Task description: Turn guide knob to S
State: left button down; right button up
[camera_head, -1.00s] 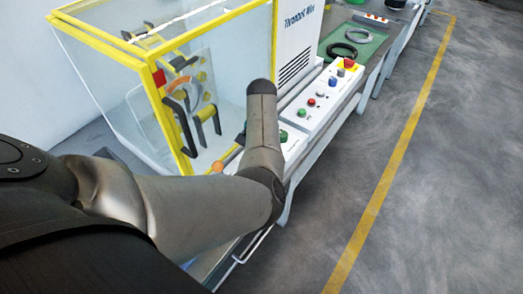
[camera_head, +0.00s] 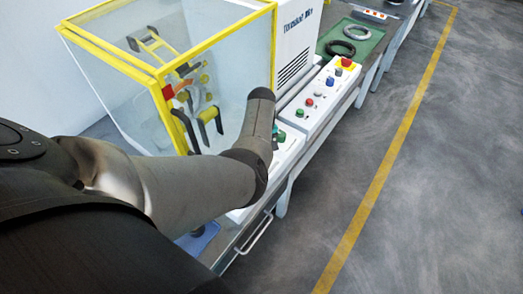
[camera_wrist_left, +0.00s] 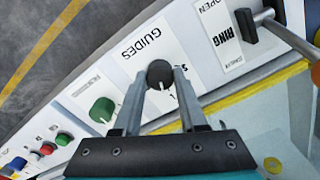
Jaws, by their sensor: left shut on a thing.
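The guide knob (camera_wrist_left: 159,73) is a round black knob on a white panel beside the printed word GUIDES in the left wrist view. A short white mark shows on it, pointing toward the lower side of the picture. A partly hidden label with an S is just right of the knob. My left gripper (camera_wrist_left: 161,86) has its two grey fingers on either side of the knob, shut on it. In the head view my left arm reaches over the panel's near end, and its wrist hides the knob. My right gripper is in neither view.
A large green knob (camera_wrist_left: 102,110) lies left of the guide knob. A black lever (camera_wrist_left: 246,25) stands by the RING label on the right. The yellow-framed clear enclosure (camera_head: 160,75) is beside the panel. Wire coils lie on a green mat (camera_head: 366,48) farther back.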

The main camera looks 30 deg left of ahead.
pick_arm(q)
jog(key=n, duration=0.4)
jog(key=shift+n+p, duration=0.3)
jog(key=shift+p, duration=0.05)
jog(key=n, duration=0.4)
jog(key=shift+n, duration=0.3)
jog(key=n, duration=0.4)
jog(key=shift+a+n, duration=0.1)
jog(key=shift+n, duration=0.2)
jog(key=n, duration=0.5)
jog(key=shift+c, duration=2.3)
grip_release()
